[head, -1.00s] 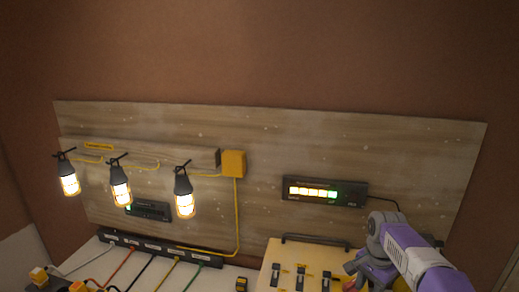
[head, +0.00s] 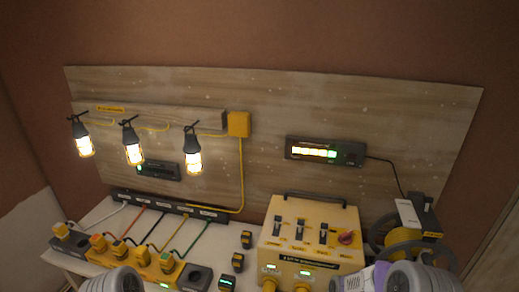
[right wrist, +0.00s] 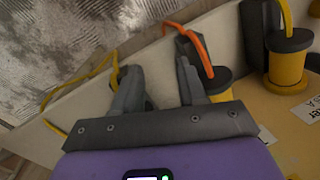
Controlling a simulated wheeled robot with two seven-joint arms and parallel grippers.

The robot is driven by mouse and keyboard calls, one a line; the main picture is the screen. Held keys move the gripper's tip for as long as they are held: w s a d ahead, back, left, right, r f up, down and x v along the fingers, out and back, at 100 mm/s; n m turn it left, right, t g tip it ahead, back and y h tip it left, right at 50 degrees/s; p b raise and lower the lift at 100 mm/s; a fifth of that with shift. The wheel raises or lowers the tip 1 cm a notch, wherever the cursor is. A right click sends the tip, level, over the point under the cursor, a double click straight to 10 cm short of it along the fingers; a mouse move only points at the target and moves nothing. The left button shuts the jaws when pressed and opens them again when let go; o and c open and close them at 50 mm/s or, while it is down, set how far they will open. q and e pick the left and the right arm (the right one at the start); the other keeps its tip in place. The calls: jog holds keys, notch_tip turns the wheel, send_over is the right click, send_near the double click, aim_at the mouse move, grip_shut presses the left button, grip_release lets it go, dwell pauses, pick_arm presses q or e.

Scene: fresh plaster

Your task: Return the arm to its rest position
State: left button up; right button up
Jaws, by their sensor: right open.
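My right gripper (right wrist: 155,78) is open in the right wrist view, its two dark fingers apart with nothing between them. The fingers are over the pale table edge, close to an orange cable (right wrist: 193,45) and a yellow cable (right wrist: 85,80). In the head view, grey and purple parts of my right arm show at the bottom right, in front of the yellow switch box (head: 312,245). A grey part of mine shows at the bottom left. My left gripper is not seen.
Plugs with coloured cables stand by a yellow power strip (head: 140,262) on the table at left. Three lit lamps (head: 133,155) hang from the board. A cable reel (head: 405,245) stands right of the switch box. Yellow-and-black connectors (right wrist: 288,60) are right of my gripper.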

jog(key=s+a+f+n+y, duration=0.1)
jog(key=s+a+f+n, duration=0.1)
jog(key=s+a+f, duration=0.5)
jog(key=s+a+f+n+y, duration=0.1)
jog(key=s+a+f, duration=0.1)
jog(key=s, duration=0.9)
notch_tip(320, 180, down, 11)
jog(key=w+b, duration=0.1)
jog(key=b, duration=1)
jog(key=shift+f, duration=0.15)
jog(key=shift+w, duration=0.1)
